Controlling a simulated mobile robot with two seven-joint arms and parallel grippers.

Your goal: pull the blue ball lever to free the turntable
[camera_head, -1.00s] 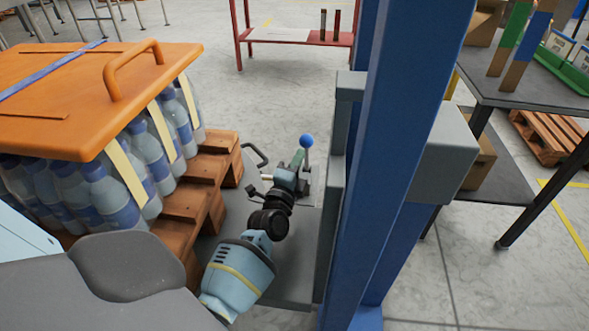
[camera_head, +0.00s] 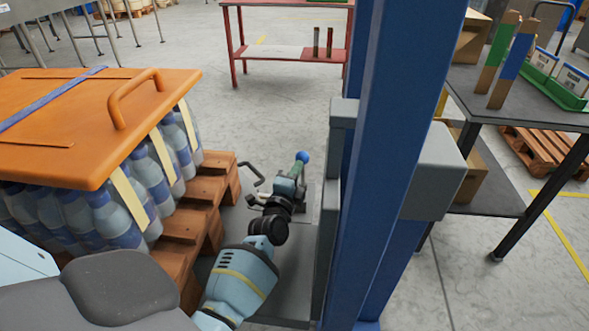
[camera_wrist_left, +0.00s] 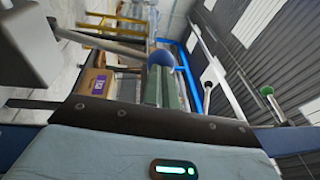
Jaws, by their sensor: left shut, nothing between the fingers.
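The blue ball (camera_head: 302,157) of the lever sits right at the tips of my left gripper (camera_head: 299,168), low beside the blue column. In the left wrist view the blue ball (camera_wrist_left: 161,58) is just beyond the green-grey fingers (camera_wrist_left: 163,84), and a grey rod (camera_wrist_left: 105,43) runs from it to a grey housing at upper left. My left gripper is shut with nothing between its fingers. I cannot tell whether the fingers touch the ball or rod. The turntable itself is largely hidden behind my arm and the pallet. My right gripper is not in view.
A wooden pallet (camera_head: 205,203) of bottles under an orange cover (camera_head: 75,125) stands close on the left. The blue column (camera_head: 400,150) with a grey box (camera_head: 433,172) stands close on the right. A green-ball lever (camera_wrist_left: 266,90) shows in the wrist view.

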